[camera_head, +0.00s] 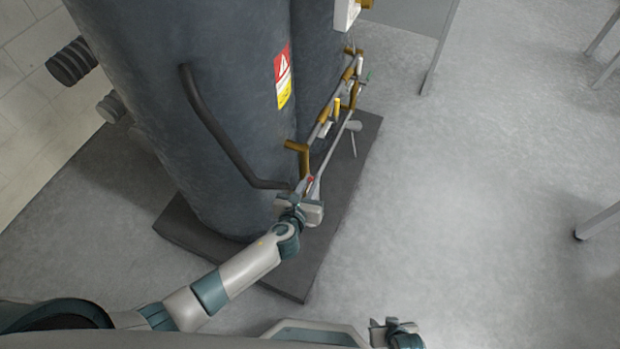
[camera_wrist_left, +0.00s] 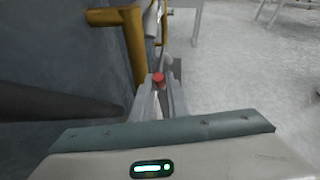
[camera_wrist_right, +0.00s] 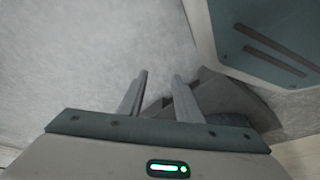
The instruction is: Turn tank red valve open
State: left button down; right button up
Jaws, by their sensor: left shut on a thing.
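The red valve (camera_wrist_left: 158,79) shows as a small red knob between the fingertips of my left gripper (camera_wrist_left: 159,90) in the left wrist view. In the head view the red valve (camera_head: 310,180) is a small red spot on the pipework low on the dark tank (camera_head: 200,110). My left gripper (camera_head: 305,191) reaches it there and is shut on it. My right gripper (camera_wrist_right: 160,85) is open and empty in the right wrist view, over bare floor. In the head view the right gripper (camera_head: 397,330) is at the bottom edge, far from the tank.
Brass and grey pipes (camera_head: 330,115) with other fittings run along the tank's right side. A dark bent pipe (camera_head: 225,140) runs down the tank front. The tank stands on a dark plinth (camera_head: 300,270).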

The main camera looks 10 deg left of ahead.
pick_arm(q)
jog(key=shift+w+d+r+p, duration=0.2)
jog(key=shift+r+p, duration=0.35)
jog(key=shift+p, duration=0.7)
jog(key=g+p, duration=0.1)
jog(key=p, duration=0.2)
jog(key=shift+w+r, duration=0.15)
jog(key=shift+r, duration=0.05)
jog(key=shift+w+d+f+g+p, duration=0.1)
jog(key=shift+f+g+p, duration=0.15)
jog(key=shift+p, duration=0.35)
pick_arm(e)
jog(key=shift+t, duration=0.6)
jog(key=s, duration=0.4)
jog(key=shift+s+a+f, duration=0.35)
jog(key=shift+s+a, duration=0.05)
pick_arm(q)
jog(key=c, duration=1.7)
grip_release()
jog(key=shift+f, duration=0.1)
pick_arm(e)
jog(key=shift+d, duration=0.1)
pick_arm(q)
jog(key=shift+a+f, duration=0.1)
jog(key=shift+a, duration=0.2)
pick_arm(e)
jog(key=shift+y, duration=0.3)
